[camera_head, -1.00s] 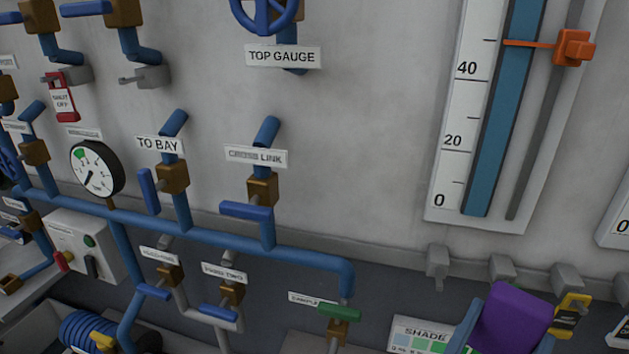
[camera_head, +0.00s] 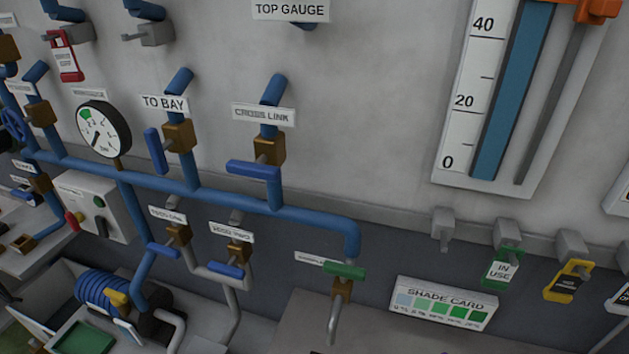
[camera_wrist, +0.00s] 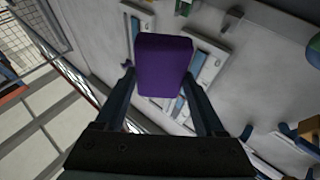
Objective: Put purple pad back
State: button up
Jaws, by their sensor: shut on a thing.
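The purple pad (camera_wrist: 163,66) is between the fingertips of my gripper (camera_wrist: 160,85) in the wrist view. My gripper is shut on it, with one dark finger at each side. The pad is held in the air, with a wall and its white scale boards behind it. In the head view neither the pad nor my gripper shows now.
In the head view, a shade card (camera_head: 444,303) stands at the lower right. A green IN USE tag (camera_head: 502,267) and a yellow tag (camera_head: 567,281) hang from grey hooks. Blue pipes (camera_head: 220,203) with valves run along the wall.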

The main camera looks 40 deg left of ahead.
jog(key=shift+s+f, duration=0.1)
jog(key=shift+s, duration=0.5)
jog(key=shift+w+d, duration=0.1)
jog(key=shift+w, duration=0.05)
